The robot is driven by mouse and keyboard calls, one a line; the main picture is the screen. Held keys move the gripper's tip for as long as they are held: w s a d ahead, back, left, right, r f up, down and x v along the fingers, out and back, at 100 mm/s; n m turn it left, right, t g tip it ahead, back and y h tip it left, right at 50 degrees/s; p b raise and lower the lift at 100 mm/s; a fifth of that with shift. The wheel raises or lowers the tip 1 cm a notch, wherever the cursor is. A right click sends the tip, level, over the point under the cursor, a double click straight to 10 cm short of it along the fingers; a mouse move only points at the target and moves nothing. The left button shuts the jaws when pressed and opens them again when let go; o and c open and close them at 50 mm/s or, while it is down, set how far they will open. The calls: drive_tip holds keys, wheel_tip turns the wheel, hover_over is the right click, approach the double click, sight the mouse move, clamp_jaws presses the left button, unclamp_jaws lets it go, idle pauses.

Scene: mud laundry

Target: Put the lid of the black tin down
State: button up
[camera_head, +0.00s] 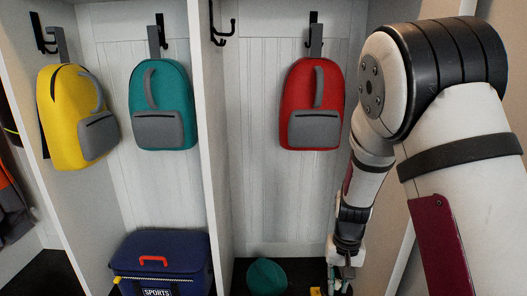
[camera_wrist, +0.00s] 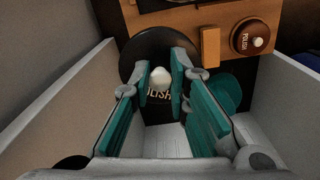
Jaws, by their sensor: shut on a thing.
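In the wrist view, my gripper (camera_wrist: 161,78) has its teal-padded fingers on either side of a cream-white knob (camera_wrist: 160,75) and is shut on it. The knob belongs to the round black lid (camera_wrist: 133,50), which lies beyond the fingertips. White lettering, partly hidden by the fingers, shows below the knob. I cannot tell whether the lid rests on anything or is clear of it, and the black tin's body is not clearly seen. In the head view my gripper (camera_head: 342,277) is low at the right of the right-hand cubby, and the lid is hidden there.
A brown tin (camera_wrist: 250,36) marked POLISH and a tan block (camera_wrist: 210,46) lie near the lid. A teal rounded item (camera_head: 267,276) sits to the gripper's left. Red (camera_head: 314,90), teal (camera_head: 160,88) and yellow (camera_head: 72,125) backpacks hang above; a navy sports bag (camera_head: 160,262) stands left.

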drive_tip(key=shift+s+r+n+p, duration=0.45)
drive_tip(key=shift+s+r+n, duration=0.15)
drive_tip(key=shift+r+n, duration=0.4)
drive_tip(key=shift+f, duration=0.15)
drive_tip(key=w+f+m+b, duration=0.7)
drive_tip(key=f+m+b, duration=0.2)
drive_tip(key=f+m, duration=0.4)
drive_tip(key=shift+w+a+m+b, duration=0.2)
drive_tip(key=shift+w+m+b, duration=0.15)
drive_tip(key=shift+m, duration=0.75)
drive_tip(key=shift+f+b, duration=0.5)
drive_tip(key=shift+f, duration=4.35)
drive_tip(key=shift+f, duration=0.15)
